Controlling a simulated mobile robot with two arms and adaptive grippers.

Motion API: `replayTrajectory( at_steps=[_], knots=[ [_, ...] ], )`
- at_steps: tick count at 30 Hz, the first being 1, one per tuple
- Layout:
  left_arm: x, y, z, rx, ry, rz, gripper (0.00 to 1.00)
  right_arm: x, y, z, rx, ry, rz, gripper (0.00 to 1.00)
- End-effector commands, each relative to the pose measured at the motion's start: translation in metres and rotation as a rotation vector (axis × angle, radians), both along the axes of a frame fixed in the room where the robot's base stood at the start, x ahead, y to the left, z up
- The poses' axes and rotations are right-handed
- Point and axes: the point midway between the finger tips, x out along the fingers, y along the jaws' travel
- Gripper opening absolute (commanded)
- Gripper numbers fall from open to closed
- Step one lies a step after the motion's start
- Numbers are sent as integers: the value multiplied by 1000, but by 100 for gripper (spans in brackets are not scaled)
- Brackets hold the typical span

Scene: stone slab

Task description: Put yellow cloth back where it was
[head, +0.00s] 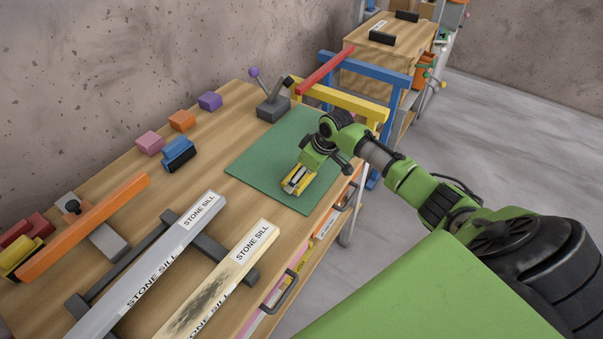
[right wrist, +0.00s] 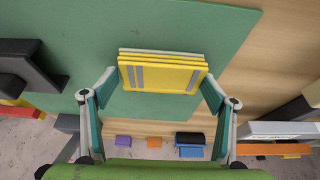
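The yellow cloth (head: 298,181) is a folded stack with grey stripes over the green mat (head: 268,152) on the wooden bench. My right gripper (head: 303,174) comes down on it from the right. In the right wrist view the cloth (right wrist: 160,75) fills the gap between the two fingertips of my right gripper (right wrist: 158,80), which meet its left and right edges. It seems pinched there, wide apart. Whether the cloth rests on the mat or hangs just above it is hard to tell. My left gripper is not in view.
Two long stone sills (head: 150,265) (head: 225,285) lie on dark bars at the near left. Purple, orange, pink and blue blocks (head: 178,155) sit along the wall. A grey device with a purple knob (head: 271,108) stands behind the mat. Yellow (head: 340,101) and blue frames rise beyond the bench.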

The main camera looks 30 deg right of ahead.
Motion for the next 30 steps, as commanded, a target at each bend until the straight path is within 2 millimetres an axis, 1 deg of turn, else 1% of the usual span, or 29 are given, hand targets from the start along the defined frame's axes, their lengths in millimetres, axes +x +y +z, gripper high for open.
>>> replayTrajectory(
  at_steps=[11, 16, 20, 24, 30],
  knots=[
    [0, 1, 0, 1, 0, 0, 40, 0, 0, 1, 0, 0, 0, 93],
    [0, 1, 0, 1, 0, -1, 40, -2, -2, 11, 0, -1, 0, 93],
    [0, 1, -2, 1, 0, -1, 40, -10, -5, 31, -2, -3, 2, 93],
    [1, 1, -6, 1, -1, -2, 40, -22, -10, 60, -4, -4, 1, 93],
    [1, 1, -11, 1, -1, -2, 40, -36, -15, 95, -1, -2, 1, 93]
  ],
)
